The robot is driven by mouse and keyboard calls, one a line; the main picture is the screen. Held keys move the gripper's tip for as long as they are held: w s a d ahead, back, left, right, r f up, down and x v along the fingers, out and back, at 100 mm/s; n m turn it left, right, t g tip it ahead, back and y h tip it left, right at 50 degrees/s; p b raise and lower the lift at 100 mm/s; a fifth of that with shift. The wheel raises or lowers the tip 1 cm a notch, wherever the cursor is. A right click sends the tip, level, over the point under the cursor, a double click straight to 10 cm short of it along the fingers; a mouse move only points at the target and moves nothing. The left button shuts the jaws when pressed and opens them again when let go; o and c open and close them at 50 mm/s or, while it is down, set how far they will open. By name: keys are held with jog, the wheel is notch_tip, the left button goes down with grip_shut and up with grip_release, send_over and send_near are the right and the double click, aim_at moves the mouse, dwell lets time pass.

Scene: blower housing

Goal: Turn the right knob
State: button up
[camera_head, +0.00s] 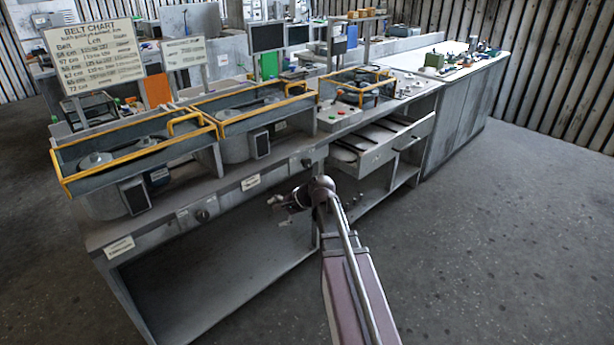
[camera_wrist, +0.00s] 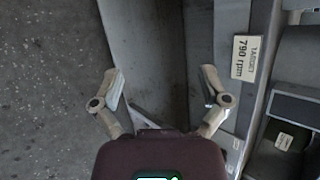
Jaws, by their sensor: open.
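Two dark round knobs sit on the front edge of the grey bench. The left knob (camera_head: 203,215) is below the leftmost yellow-railed housing. The right knob (camera_head: 307,162) is further right, near the open drawer. My gripper (camera_head: 277,201) is in front of the bench, below and to the left of the right knob and apart from it. In the wrist view my gripper (camera_wrist: 161,80) has its two fingers spread wide with nothing between them. No knob can be made out in the wrist view.
A white label (camera_wrist: 245,57) reading "TARGET 790 rpm" is on the bench front. Yellow-railed housings (camera_head: 135,150) stand on the bench top. A drawer (camera_head: 375,150) stands open on the right. The floor (camera_head: 480,240) in front is clear.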

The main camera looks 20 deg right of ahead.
jog(key=w+d+f+m+t+b, duration=0.2)
jog(key=w+d+m+t+b, duration=0.55)
jog(key=d, duration=0.45)
jog(key=m+t+h+b, duration=0.1)
jog(key=m+t+b, duration=0.25)
jog(key=m, duration=0.65)
send_near(308, 164)
jog(key=v, duration=0.3)
jog(key=shift+s+d+r, duration=0.1)
jog(key=shift+d+r, duration=0.05)
jog(key=shift+r, duration=0.25)
jog(key=x, duration=1.4)
jog(key=shift+f, duration=0.3)
jog(key=shift+c, duration=0.2)
jog(key=c, duration=1.1)
jog(key=shift+s+a, duration=0.1)
jog(key=shift+a, duration=0.15)
